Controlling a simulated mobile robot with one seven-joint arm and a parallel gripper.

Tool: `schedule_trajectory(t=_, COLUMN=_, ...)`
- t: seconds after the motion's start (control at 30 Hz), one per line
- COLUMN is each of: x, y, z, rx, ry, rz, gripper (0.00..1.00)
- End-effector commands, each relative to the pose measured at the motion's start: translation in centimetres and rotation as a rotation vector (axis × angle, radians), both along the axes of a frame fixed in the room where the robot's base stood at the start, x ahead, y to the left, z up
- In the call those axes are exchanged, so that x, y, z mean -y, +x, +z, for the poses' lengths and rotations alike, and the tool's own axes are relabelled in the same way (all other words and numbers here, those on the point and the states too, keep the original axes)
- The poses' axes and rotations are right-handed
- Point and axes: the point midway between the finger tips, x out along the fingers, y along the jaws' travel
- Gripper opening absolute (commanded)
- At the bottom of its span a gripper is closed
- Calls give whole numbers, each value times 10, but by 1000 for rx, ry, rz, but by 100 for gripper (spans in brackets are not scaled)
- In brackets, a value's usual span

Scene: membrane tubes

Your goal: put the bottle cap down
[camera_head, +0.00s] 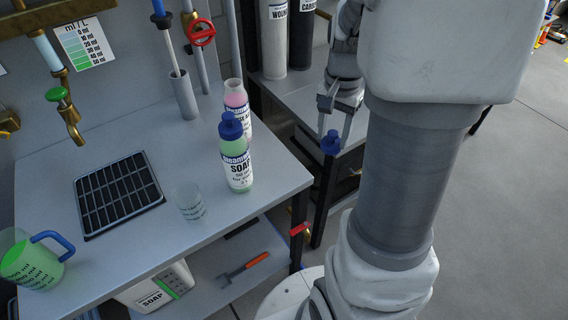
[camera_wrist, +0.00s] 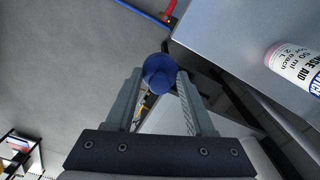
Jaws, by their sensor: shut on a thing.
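A blue bottle cap (camera_head: 331,142) is held between the fingertips of my gripper (camera_head: 335,122), to the right of the workbench. It also shows in the wrist view (camera_wrist: 160,73), between the two fingers. The gripper points down and is shut on the cap. In the head view the cap is beyond the bench's right edge, apart from the bench top. The pink bottle (camera_head: 236,98) on the bench has an open top with no cap on it. It shows partly at the right of the wrist view (camera_wrist: 296,66).
The bench top (camera_head: 130,246) holds a soap bottle (camera_head: 237,160) with a blue cap, a clear measuring cup (camera_head: 190,203), a black drain grate (camera_head: 118,193) and a jug of green liquid (camera_head: 32,262). The front right of the bench top is clear. A second table (camera_head: 290,98) stands behind.

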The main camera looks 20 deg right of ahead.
Motion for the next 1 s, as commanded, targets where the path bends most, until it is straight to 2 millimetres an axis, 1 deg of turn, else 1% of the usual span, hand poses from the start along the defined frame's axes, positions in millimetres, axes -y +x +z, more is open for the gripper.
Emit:
schedule_trajectory(t=0.07, x=-10, y=7, z=-9, rx=-3, ry=1, rz=5, gripper=3)
schedule_trajectory(t=0.3, x=-52, y=43, z=-42, rx=-4, ry=1, rz=7, gripper=3)
schedule_trajectory(t=0.5, x=-78, y=66, z=-62, rx=-3, ry=1, rz=5, gripper=3)
schedule_trajectory(t=0.6, x=-84, y=72, z=-67, rx=-2, ry=1, rz=2, gripper=3)
schedule_trajectory(t=0.73, x=-86, y=73, z=-73, rx=-2, ry=1, rz=0, gripper=3)
schedule_trajectory(t=0.9, x=-85, y=72, z=-99, rx=-4, ry=1, rz=0, gripper=3)
schedule_trajectory(t=1.0, x=-85, y=73, z=-108, rx=-2, ry=1, rz=0, gripper=3)
